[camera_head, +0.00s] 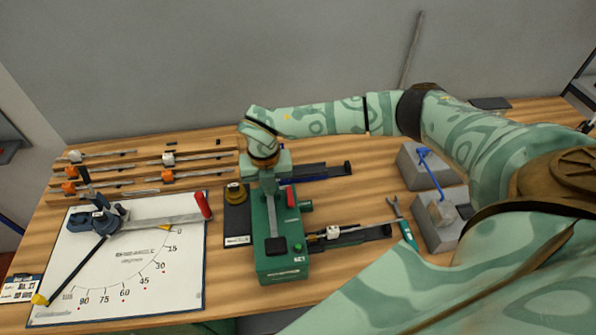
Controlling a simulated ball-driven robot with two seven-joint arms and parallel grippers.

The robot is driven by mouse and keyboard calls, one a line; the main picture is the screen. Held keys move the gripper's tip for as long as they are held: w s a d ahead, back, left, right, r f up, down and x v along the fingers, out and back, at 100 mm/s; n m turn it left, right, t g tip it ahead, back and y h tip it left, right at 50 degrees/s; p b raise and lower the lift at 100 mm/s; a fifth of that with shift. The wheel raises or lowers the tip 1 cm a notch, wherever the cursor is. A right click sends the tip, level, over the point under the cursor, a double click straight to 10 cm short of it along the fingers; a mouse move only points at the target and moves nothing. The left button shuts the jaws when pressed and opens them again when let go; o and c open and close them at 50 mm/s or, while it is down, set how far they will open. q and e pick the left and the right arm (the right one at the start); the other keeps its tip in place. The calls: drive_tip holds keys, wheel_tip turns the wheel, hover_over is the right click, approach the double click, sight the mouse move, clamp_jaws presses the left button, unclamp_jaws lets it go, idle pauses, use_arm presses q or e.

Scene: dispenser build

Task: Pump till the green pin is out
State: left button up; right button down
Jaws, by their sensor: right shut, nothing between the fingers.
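A green dispenser (283,264) stands at the middle of the table with its front towards me. A grey-green lever (271,210) runs along its top to a black pad (275,245). A red part (291,197) shows on its right side. My right gripper (264,164) points down at the back of the dispenser. It is shut with nothing between its fingers; whether it touches the dispenser I cannot tell. I cannot make out the green pin for certain; it may be hidden or too small. My left gripper is not in view.
Dark rails (375,232) and a green-handled tool (407,233) lie right of the dispenser, before grey blocks (420,165).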

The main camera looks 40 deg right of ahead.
drive_tip(key=shift+r, duration=0.1)
wheel_tip(320, 180, up, 7)
drive_tip(key=p, duration=0.6)
idle(0.3)
